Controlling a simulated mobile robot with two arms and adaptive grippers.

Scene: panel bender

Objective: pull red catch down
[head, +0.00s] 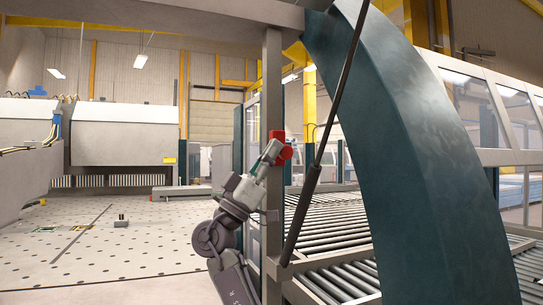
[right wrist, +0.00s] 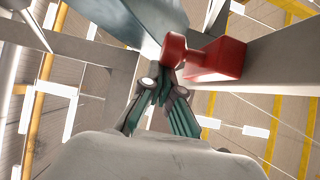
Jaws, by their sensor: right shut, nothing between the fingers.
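The red catch (head: 285,153) is mounted on a grey upright post (head: 272,90) in the middle of the head view. In the right wrist view the catch (right wrist: 218,60) shows as a red block with a round knob on its left side. My right gripper (head: 271,150) is at the catch, in front of it, and hides part of it. In the right wrist view the fingertips (right wrist: 163,77) are together with nothing between them, just below the knob. I cannot tell whether they touch it. My left gripper is not in view.
A large dark teal curved arm (head: 400,130) and a thin black strut (head: 333,110) stand close on the right. A roller conveyor (head: 330,225) lies behind the post. A perforated table (head: 120,245) spreads out at the left, mostly clear.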

